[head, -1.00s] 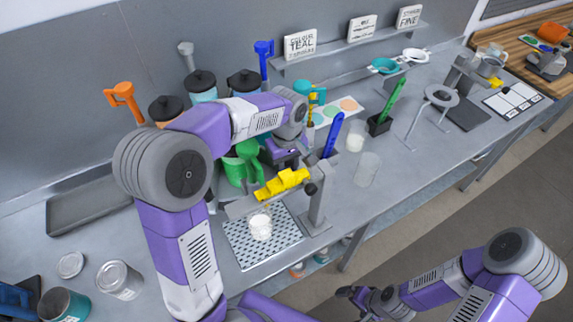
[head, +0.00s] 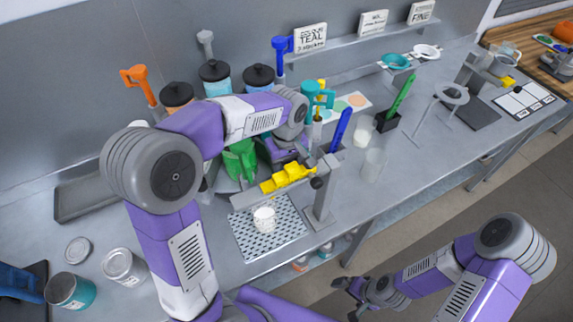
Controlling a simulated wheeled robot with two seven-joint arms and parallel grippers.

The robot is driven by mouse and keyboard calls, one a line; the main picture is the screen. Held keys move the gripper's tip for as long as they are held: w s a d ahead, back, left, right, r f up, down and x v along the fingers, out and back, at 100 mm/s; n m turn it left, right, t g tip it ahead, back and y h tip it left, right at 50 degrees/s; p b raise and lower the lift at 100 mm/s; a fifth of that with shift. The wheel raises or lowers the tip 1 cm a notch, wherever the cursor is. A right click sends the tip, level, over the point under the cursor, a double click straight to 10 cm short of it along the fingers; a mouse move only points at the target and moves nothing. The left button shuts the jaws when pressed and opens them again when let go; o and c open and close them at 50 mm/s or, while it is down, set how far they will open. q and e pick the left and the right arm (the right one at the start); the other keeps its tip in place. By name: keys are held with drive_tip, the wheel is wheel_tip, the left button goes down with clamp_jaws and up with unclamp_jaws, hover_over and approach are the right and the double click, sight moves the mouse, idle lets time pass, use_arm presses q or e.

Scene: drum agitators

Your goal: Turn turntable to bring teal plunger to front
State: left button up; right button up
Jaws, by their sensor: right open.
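The teal plunger (head: 323,100) shows its handle and upper part at the right side of the turntable cluster, just right of my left wrist. A green plunger (head: 240,160) stands at the front of the cluster, partly behind my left forearm. The turntable itself is mostly hidden by my arm and the parts on it. My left gripper (head: 287,152) reaches down between the green and teal plungers; its fingertips are hidden, and I cannot tell whether it touches anything. My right gripper (head: 347,288) is open and empty, low beyond the table's front edge.
Black-lidded drums (head: 214,76) with orange (head: 137,82), grey and blue (head: 281,46) handles stand behind. A white cup (head: 264,219) sits on the perforated tray (head: 262,246).

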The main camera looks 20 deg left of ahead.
use_arm(q)
wheel_tip(320, 180, up, 8)
drive_tip(key=shift+f+p, duration=0.2)
drive_tip(key=shift+p, duration=0.25)
